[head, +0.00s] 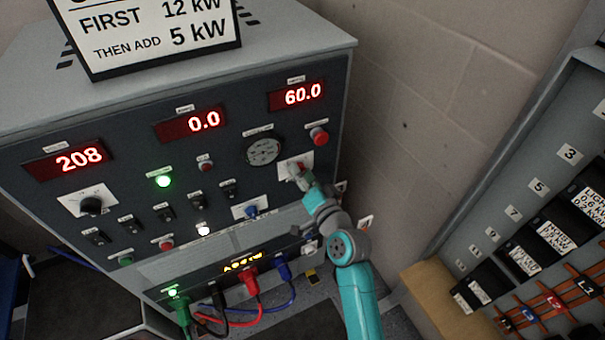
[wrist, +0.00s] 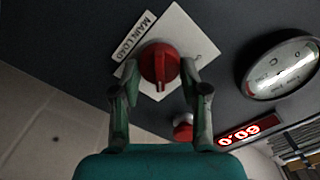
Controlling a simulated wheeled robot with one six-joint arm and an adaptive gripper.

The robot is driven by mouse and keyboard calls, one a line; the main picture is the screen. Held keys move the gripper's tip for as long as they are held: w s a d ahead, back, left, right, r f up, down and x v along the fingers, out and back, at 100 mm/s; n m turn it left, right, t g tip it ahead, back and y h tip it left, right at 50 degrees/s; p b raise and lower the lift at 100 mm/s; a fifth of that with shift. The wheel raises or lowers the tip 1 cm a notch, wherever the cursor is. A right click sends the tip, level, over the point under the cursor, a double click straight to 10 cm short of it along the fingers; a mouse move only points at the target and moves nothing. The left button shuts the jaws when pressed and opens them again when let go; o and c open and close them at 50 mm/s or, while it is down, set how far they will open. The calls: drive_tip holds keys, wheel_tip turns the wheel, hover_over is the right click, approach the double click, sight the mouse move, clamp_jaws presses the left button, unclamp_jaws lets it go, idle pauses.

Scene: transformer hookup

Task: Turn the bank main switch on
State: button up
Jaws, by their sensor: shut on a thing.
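The main switch is a red rotary knob (wrist: 160,64) on a white square plate, beside a label reading MAIN LOAD (wrist: 134,50). I cannot tell the exact on or off marks on the plate.
The panel's displays read 208 (head: 78,160), 0.0 (head: 204,120) and 60.0 (head: 302,94). A red button (head: 319,136) sits close to the switch. Coloured plugs and cables (head: 247,284) hang below.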

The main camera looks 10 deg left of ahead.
drive_tip(key=shift+f, duration=0.1)
drive_tip(key=o, duration=1.1)
drive_tip(key=v, duration=1.2)
